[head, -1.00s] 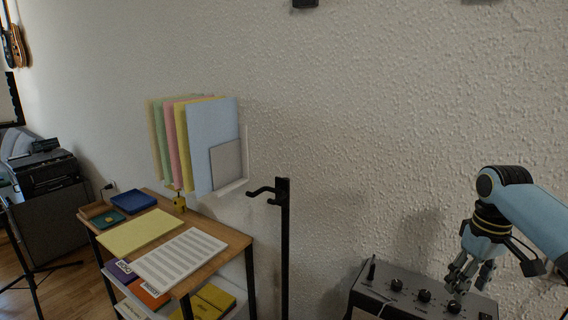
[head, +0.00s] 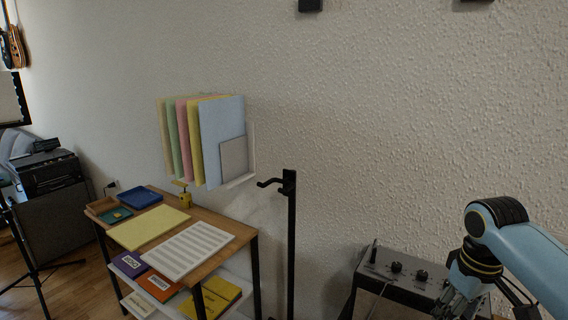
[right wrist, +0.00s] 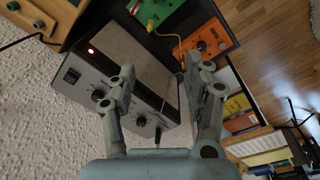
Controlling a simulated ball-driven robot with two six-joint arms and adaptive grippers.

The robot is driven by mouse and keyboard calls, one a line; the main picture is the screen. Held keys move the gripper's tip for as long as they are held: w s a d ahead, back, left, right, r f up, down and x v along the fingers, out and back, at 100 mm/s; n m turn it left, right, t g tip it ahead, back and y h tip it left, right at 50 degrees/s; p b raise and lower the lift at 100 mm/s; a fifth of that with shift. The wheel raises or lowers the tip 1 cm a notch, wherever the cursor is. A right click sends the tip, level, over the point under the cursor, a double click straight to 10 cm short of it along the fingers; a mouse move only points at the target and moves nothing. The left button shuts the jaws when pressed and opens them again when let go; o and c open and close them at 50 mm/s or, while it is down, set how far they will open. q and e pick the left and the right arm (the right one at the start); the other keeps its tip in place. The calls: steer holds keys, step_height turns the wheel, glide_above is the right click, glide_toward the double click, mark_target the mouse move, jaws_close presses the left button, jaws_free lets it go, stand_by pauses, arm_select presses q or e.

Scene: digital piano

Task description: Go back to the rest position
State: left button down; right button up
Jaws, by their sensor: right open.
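My right gripper (head: 455,300) is at the lower right of the head view, its light blue arm coming in from the right edge. It is in front of a grey amplifier-like box with black knobs (head: 408,271). In the right wrist view the two fingers of my right gripper (right wrist: 160,85) are spread apart with nothing between them. The grey box with knobs and a red light (right wrist: 82,82) shows behind and between the fingers. My left gripper is not in view.
A wooden side table (head: 215,262) with sheet music (head: 190,250) and trays stands at the left. A black stand (head: 291,235) rises between it and the box. In the right wrist view, green (right wrist: 150,10) and orange (right wrist: 208,42) pedals lie beyond the box.

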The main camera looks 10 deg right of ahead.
steer(key=s+a+r+t, duration=0.1)
steer(key=s+a+r, duration=0.15)
steer(key=s, duration=0.45)
steer(key=s+a+r+t, duration=0.1)
steer(key=s+a+r, duration=0.1)
steer(key=s+a, duration=0.35)
steer(key=s+a+r+t, duration=0.1)
steer(key=s+a+r, duration=0.15)
steer(key=s, duration=0.65)
step_height(320, 180, down, 36)
steer(key=s+d+m+g+b, duration=0.1)
steer(key=s+d+b, duration=0.15)
steer(key=b, duration=0.75)
arm_select(q)
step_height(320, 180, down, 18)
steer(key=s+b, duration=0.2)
steer(key=b, duration=0.6)
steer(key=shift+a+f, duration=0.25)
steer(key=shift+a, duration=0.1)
arm_select(e)
steer(key=s+f, duration=0.9)
steer(key=f, duration=0.3)
steer(key=s+d+f+g, duration=0.1)
steer(key=s+f, duration=0.8)
steer(key=f, duration=0.3)
steer(key=shift+f+g, duration=0.25)
steer(key=shift+g, duration=0.05)
